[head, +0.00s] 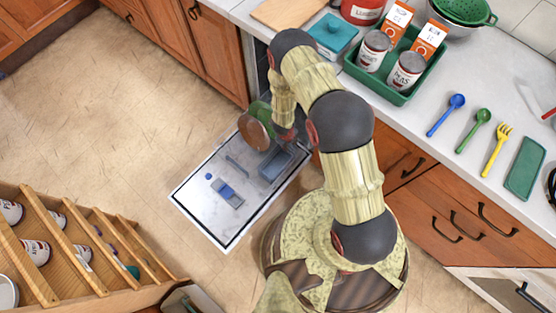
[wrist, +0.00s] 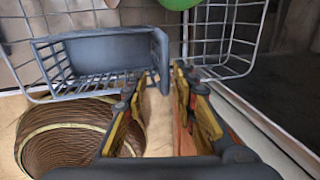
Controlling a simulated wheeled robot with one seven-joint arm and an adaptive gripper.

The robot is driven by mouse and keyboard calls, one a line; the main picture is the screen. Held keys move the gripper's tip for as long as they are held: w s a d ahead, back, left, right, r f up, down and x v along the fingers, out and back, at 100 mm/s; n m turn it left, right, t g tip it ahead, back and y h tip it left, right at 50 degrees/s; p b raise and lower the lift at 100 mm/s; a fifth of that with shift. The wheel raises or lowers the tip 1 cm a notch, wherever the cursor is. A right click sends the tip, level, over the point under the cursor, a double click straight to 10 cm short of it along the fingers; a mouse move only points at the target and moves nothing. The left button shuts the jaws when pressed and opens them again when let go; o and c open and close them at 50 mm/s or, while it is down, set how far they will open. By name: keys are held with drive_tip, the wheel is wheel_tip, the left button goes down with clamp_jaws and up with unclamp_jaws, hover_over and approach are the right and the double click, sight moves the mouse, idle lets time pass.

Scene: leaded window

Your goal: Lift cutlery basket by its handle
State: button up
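The grey cutlery basket (wrist: 95,62) shows in the wrist view, with slatted sides and a flat upright panel (wrist: 160,58) at its right end. I cannot tell which part is its handle. In the head view my arm hides the fingers. A grey-blue box shape (head: 277,163) shows on the lowered dishwasher door (head: 205,211); I cannot tell whether it is the basket.
Wire rack bars (wrist: 232,38) surround the basket. A green round thing (wrist: 180,3) is cut off at the top. In the head view, the counter at right holds a green tray (head: 398,97) with cans and cartons. A wooden shelf (head: 95,255) stands at lower left. Open floor lies between.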

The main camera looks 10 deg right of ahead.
sight(290, 148)
drive_tip(key=f, duration=0.2)
drive_tip(key=f+b, duration=0.1)
drive_tip(key=f, duration=0.1)
drive_tip(key=w+d+f+b, duration=0.1)
drive_tip(key=f, duration=0.2)
drive_tip(key=shift+c, duration=0.4)
drive_tip(key=shift+s, duration=0.1)
clamp_jaws()
idle(0.4)
